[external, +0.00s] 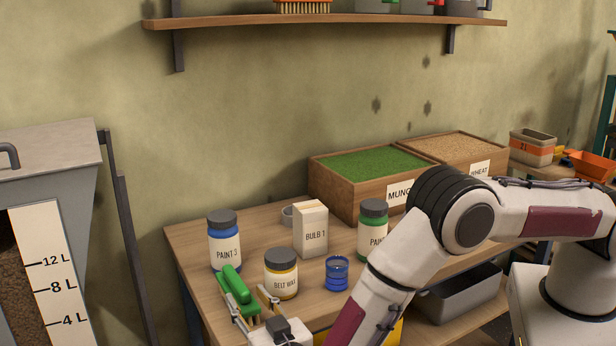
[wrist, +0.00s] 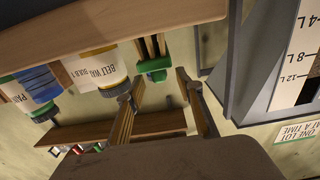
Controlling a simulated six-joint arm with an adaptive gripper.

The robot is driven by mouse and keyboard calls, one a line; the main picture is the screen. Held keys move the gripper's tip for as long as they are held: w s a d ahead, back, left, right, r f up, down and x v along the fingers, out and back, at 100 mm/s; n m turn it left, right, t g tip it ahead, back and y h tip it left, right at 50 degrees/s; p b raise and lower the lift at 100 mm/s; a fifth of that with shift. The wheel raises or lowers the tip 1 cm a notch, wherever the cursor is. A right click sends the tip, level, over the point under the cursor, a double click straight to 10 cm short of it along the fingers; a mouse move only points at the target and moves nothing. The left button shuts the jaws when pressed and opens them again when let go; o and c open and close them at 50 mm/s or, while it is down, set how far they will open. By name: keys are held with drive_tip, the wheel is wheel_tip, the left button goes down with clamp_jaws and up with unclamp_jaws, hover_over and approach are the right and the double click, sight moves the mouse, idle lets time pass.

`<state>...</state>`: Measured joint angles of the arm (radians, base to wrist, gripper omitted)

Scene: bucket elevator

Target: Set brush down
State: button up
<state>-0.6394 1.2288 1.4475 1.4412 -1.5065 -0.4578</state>
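The green brush (external: 235,285) is at the front left corner of the table, beside the belt wax jar (external: 281,274). In the wrist view the brush (wrist: 153,72) shows at the table edge, in the gap ahead of my fingers. My gripper (external: 244,300) is low at the table's left edge, its two tan-padded fingers apart. In the wrist view my gripper (wrist: 160,78) is open, with clear space between the fingers. The brush seems to be just beyond the fingertips. Its underside is partly hidden, so I cannot tell exactly how it rests.
Grain boxes (external: 345,200) stand behind. A grey hopper (external: 55,175) stands left of the table.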

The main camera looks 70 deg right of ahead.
sight(237, 282)
drive_tip(key=shift+m+g, duration=0.5)
drive_tip(key=shift+m, duration=0.2)
drive_tip(key=r, duration=0.3)
drive_tip(key=w+d+r, duration=0.1)
drive_tip(key=r, duration=0.1)
drive_tip(key=shift+d+r+g+y, duration=0.2)
drive_tip(key=shift+r+g+y, duration=0.2)
drive_tip(key=shift+r+y, duration=0.1)
drive_tip(key=shift+f+g+y, duration=0.25)
drive_tip(key=shift+g+y, duration=0.05)
drive_tip(key=shift+s+a+f+n+g+y, duration=0.15)
drive_tip(key=shift+f+n+y, duration=0.1)
drive_tip(key=shift+f, duration=0.2)
drive_tip(key=shift+a+f+n+g+y, duration=0.1)
drive_tip(key=shift+a+f+n+y, duration=0.1)
drive_tip(key=shift+f, duration=0.25)
drive_tip(key=shift+s+a+f+n+g+y, duration=0.15)
drive_tip(key=shift+f+n+y, duration=0.1)
drive_tip(key=shift+f, duration=0.2)
drive_tip(key=shift+w, duration=0.1)
drive_tip(key=shift+x, duration=1.3)
drive_tip(key=shift+d, duration=0.1)
